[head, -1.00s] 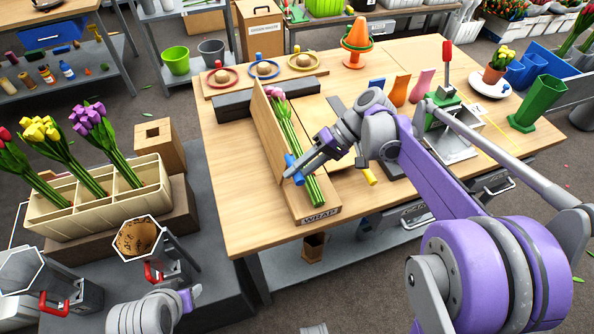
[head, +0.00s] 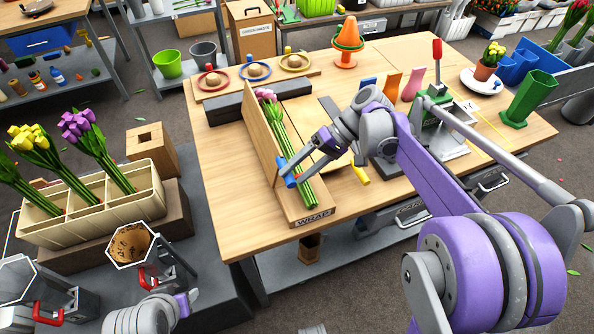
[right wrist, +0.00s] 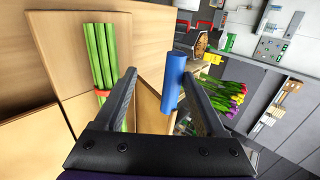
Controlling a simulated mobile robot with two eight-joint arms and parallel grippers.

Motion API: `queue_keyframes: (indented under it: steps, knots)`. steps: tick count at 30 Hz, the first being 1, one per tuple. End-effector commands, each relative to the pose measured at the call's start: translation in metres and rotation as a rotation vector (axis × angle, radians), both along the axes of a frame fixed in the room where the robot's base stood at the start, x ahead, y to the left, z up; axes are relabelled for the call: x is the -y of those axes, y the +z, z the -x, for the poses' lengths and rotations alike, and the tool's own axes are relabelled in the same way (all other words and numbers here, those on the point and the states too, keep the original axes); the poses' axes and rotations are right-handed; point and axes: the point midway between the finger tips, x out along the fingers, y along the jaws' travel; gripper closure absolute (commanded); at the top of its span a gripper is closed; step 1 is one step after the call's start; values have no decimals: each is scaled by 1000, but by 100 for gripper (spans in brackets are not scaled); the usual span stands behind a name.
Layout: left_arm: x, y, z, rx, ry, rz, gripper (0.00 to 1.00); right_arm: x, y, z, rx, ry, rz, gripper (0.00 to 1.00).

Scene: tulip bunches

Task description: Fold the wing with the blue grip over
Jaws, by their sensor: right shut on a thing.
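The wing with the blue grip (head: 264,138) is a thin wooden panel standing up along the left side of the WRAP board (head: 311,216). Its blue grip (head: 287,173) is at the near end; it also shows in the right wrist view (right wrist: 175,82). My right gripper (head: 285,168) is shut on this blue grip. Pink tulips (head: 268,97) lie lengthwise on the board, their green stems (head: 300,180) just right of the wing. A yellow grip (head: 361,175) shows right of the board, partly behind my right arm.
A dark bar (head: 228,110) and a rack with coloured rings (head: 253,72) lie behind the board. A green press with a red handle (head: 437,95) stands right. A flower crate (head: 95,205) stands left of the table. Bare tabletop (head: 220,165) lies left of the wing.

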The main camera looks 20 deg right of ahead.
Motion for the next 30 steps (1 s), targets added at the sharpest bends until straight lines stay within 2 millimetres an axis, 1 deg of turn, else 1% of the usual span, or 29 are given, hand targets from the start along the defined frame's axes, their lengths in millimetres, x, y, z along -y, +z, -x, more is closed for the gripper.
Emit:
queue_keyframes:
  steps: [1,9,15,21,30]
  knots:
    - [0,1,0,0,0,0,50,8,4,-1,0,-7,5,41]
    - [0,4,-1,1,0,0,50,49,41,-5,2,-9,2,41]
    - [0,6,-1,2,0,0,50,71,61,-6,2,-8,1,41]
    - [0,7,-1,2,0,0,50,78,67,-7,1,-6,0,41]
    - [0,7,-1,2,0,0,50,78,67,-7,2,-6,0,41]
